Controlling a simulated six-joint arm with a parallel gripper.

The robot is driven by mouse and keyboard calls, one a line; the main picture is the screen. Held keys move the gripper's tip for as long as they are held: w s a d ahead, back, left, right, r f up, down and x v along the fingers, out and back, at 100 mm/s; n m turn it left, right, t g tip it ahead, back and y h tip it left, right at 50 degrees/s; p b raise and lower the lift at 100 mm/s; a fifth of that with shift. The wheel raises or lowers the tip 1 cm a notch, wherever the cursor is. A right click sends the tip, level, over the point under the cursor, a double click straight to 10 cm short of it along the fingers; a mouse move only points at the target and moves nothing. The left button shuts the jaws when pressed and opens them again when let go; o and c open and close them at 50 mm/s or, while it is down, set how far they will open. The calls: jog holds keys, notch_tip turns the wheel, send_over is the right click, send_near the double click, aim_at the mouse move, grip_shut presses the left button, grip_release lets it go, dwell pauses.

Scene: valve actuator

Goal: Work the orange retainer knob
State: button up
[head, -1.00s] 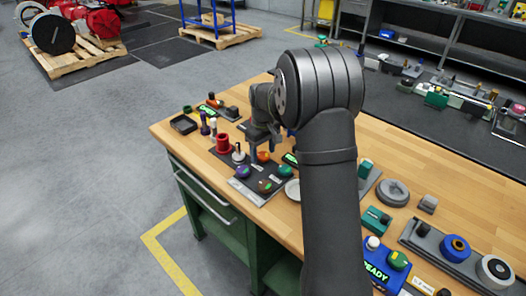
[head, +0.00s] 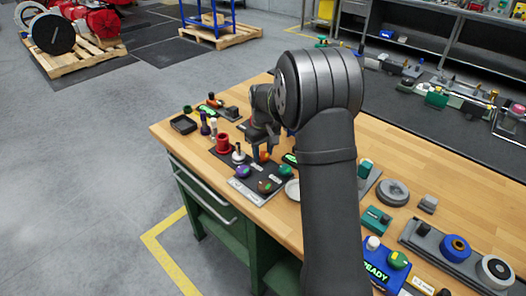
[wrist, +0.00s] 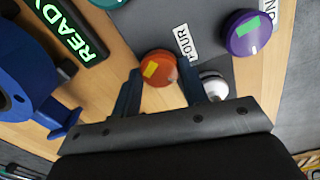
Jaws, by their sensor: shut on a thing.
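The orange retainer knob (wrist: 158,68), a round knob with a yellow mark on top, sits between my two fingertips in the wrist view. In the head view the orange knob (head: 264,155) shows on the dark panel on the bench, partly covered by my fingers. My gripper (wrist: 160,72) is shut on the knob, with one dark blue finger on each side of it. It also shows from behind in the head view (head: 262,152), reaching down over the panel. The contact faces of the fingers cannot be seen clearly.
A white-topped knob (wrist: 213,86) is close beside the right finger. A blue part (wrist: 30,88) and a green READY display (wrist: 68,30) lie to the left.

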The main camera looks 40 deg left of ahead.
aim_at(263, 154)
jog(key=shift+m, duration=2.3)
jog(key=o, duration=1)
jog(key=shift+r, duration=0.1)
notch_tip(263, 154, up, 17)
jog(key=shift+r, duration=0.15)
